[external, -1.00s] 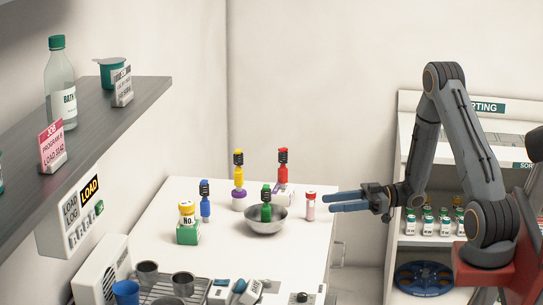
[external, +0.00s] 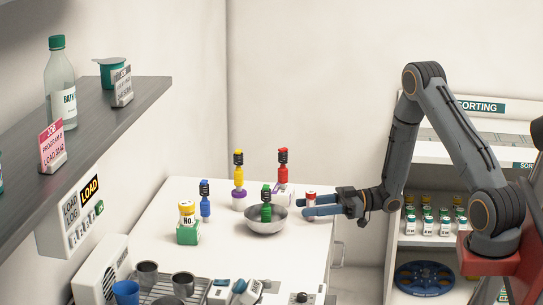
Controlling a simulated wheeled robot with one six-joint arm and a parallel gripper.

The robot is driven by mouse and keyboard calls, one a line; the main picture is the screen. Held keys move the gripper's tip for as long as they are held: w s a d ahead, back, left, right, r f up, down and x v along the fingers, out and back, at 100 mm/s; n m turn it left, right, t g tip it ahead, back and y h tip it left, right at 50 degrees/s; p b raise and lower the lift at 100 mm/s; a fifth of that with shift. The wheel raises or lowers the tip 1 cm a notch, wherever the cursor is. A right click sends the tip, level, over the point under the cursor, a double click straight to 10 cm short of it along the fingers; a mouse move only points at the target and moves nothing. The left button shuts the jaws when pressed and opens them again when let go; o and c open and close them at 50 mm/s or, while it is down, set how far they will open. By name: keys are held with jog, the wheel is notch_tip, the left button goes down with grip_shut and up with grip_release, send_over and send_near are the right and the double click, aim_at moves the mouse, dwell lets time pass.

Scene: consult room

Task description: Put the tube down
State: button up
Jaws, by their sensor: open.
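The tube (external: 311,194) is small, with a red cap and a pale pink body. It stands upright on the white table, right of the metal bowl. My gripper (external: 318,206) is low over the table at the tube, reaching in from the right. Its blue fingers are open and level, and they hide most of the tube's body. The red cap shows above the fingers. I cannot tell whether the fingers touch the tube.
The metal bowl (external: 267,226) with a green dropper bottle (external: 266,205) stands close to the fingertips. Red (external: 283,172), yellow (external: 238,172) and blue (external: 204,205) bottles stand farther left and back. The table (external: 305,255) is clear in front of the tube.

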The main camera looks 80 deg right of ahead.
jog(key=shift+c, duration=0.4)
grip_shut()
jog(key=shift+r, duration=0.15)
notch_tip(320, 180, up, 10)
jog(key=shift+f+b, duration=0.1)
jog(key=shift+b, duration=0.7)
jog(key=s+d+r+m+g+h, duration=0.1)
jog(key=s+d+r+m+h, duration=0.5)
jog(key=s+d+r+h, duration=0.4)
jog(key=s+d+r+m+g+h, duration=0.1)
jog(key=s+d+r+m+h, duration=0.55)
jog(key=d, duration=0.55)
jog(key=s+r+m+g+h, duration=0.2)
jog(key=s+g, duration=0.1)
jog(key=s, duration=0.6)
jog(key=s+d+r+m+g+h, duration=0.1)
jog(key=s+r+m+g+h, duration=0.1)
jog(key=s, duration=0.7)
jog(key=s+r+m+g+h, duration=0.2)
jog(key=s+m+g+h, duration=0.2)
jog(key=s, duration=0.6)
jog(key=shift+d+r+g, duration=0.15)
jog(key=shift+d+g, duration=0.15)
jog(key=shift+g, duration=0.9)
